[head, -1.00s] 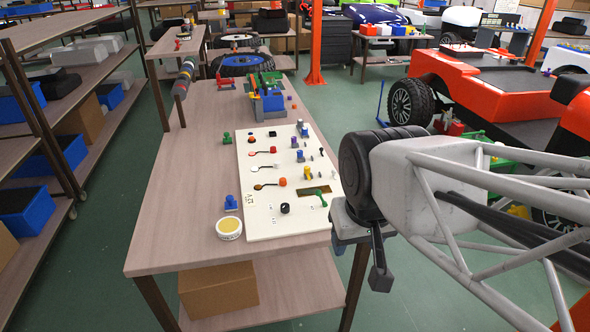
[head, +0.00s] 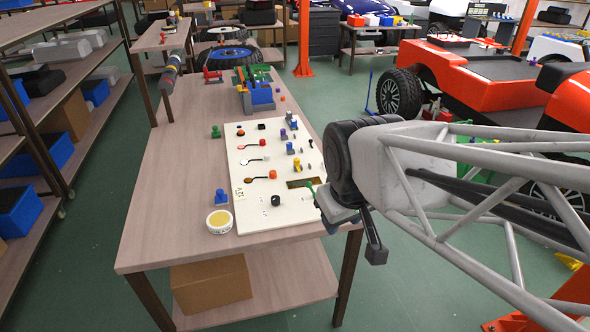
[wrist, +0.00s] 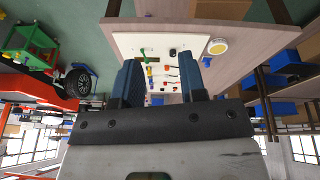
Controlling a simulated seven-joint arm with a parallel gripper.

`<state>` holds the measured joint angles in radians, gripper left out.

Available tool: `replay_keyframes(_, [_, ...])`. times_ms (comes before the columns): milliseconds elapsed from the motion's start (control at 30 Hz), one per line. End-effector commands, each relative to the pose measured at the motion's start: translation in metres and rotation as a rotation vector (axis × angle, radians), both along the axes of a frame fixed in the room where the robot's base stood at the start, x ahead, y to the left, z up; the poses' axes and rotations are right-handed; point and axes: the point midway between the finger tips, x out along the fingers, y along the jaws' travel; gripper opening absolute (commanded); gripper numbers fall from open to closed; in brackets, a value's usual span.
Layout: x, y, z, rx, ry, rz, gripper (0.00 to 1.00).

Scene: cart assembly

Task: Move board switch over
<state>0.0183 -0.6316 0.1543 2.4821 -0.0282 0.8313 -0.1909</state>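The white board (head: 242,172) lies flat on the wooden table and carries several knobs, levers and pegs. A green switch lever (head: 311,186) sits by a dark slot with a tan rim at the board's near right; my arm partly covers this corner. In the wrist view the board (wrist: 182,42) shows beyond my fingers, with a small green part (wrist: 148,58) on it. My gripper (wrist: 163,82) is open, its two blue-grey fingers wide apart and nothing held between them. In the head view it is beside the board's near right corner, its fingertips mostly hidden.
A round yellow-topped tin (head: 219,220) and a blue peg piece (head: 221,196) stand left of the board. A green piece (head: 216,132) stands farther back. A blue bin assembly (head: 259,93) is beyond the board. The table's left side is clear.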

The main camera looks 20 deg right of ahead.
Motion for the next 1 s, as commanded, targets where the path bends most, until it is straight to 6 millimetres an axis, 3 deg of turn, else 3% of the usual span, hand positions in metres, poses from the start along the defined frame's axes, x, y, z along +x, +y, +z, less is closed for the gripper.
replay_keyframes(467, [0.102, -0.020, -0.034, -0.315, -0.190, 0.614, 0.38])
replay_keyframes(1000, [0.205, -0.042, -0.091, -0.841, -0.323, 1.275, 0.38])
